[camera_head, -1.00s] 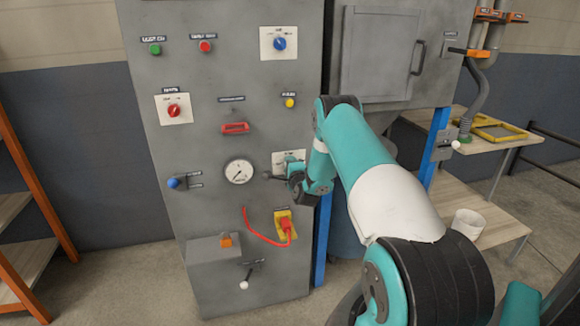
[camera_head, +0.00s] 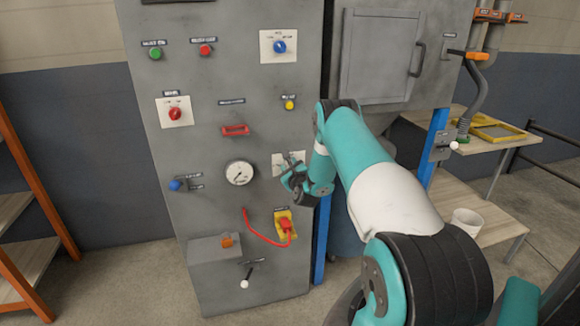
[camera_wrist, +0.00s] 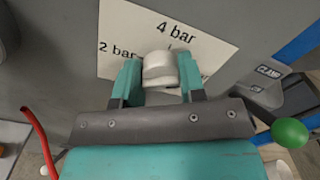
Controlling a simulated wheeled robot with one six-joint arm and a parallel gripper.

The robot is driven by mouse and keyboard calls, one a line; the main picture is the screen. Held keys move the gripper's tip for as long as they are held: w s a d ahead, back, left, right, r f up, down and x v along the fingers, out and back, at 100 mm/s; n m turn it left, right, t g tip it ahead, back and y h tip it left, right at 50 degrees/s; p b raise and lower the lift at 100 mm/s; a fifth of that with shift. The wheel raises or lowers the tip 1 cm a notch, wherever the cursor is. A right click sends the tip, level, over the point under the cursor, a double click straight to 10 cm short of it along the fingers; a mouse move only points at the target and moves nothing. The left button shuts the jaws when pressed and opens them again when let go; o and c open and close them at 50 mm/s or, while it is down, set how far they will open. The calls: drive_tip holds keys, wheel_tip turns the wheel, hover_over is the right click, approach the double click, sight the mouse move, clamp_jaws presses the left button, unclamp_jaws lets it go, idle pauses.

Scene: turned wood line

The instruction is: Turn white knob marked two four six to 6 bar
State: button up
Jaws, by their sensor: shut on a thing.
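The white knob (camera_wrist: 160,70) sits on a white plate (camera_wrist: 208,47) with "2 bar" at the left and "4 bar" at the top in the wrist view. The plate's right part, where a third mark would be, is mostly hidden by the knob and a finger. My gripper (camera_wrist: 159,78) is shut on the knob, with one teal finger on each side. In the head view the plate (camera_head: 280,160) is on the grey panel, right of the gauge, and my gripper (camera_head: 292,175) covers the knob.
The round gauge (camera_head: 239,172) is just left of my gripper. Below are a red plug and cable (camera_head: 285,228). A green ball (camera_wrist: 289,132) shows at the right in the wrist view. A blue post (camera_head: 322,240) stands right of the panel.

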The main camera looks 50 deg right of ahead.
drive_tip(key=m, duration=0.6)
drive_tip(key=shift+s+p, duration=0.1)
drive_tip(key=shift+p, duration=0.3)
drive_tip(key=shift+m, duration=0.4)
drive_tip(key=o, duration=0.9)
